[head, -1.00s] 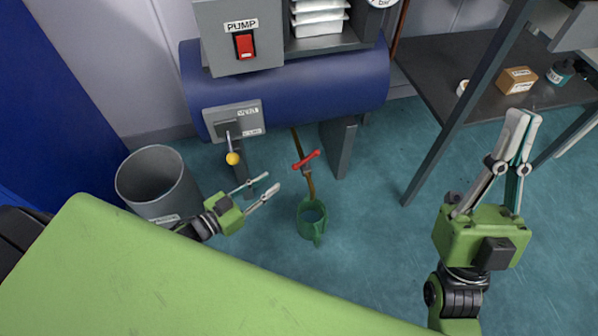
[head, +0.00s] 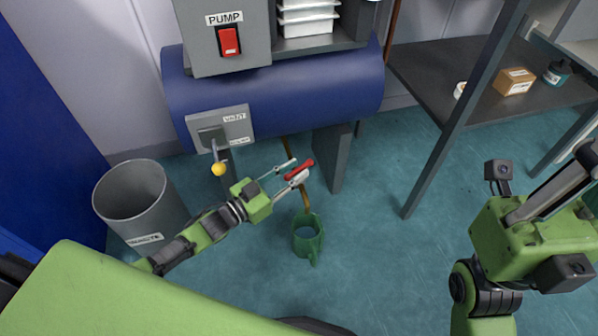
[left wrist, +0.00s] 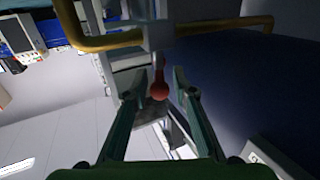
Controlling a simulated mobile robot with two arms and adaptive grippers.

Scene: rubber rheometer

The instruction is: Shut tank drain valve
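The drain valve's red handle (head: 299,170) sits on the thin brown drain pipe (head: 290,150) below the blue tank (head: 300,95). My left gripper (head: 292,171) is at the handle, its fingers pointing toward it. In the left wrist view the red handle (left wrist: 159,86) shows end-on between the two open fingertips (left wrist: 158,80), with a gap on each side. The handle's far part is hidden there. My right gripper (head: 565,190) is raised at the right edge, away from the valve; its fingertips are partly cut off.
A green jug (head: 307,248) stands on the floor below the drain pipe. A grey bin (head: 135,205) stands at left. A lever with a yellow knob (head: 218,169) hangs from the grey vent panel. A dark support leg (head: 328,160) stands right of the valve.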

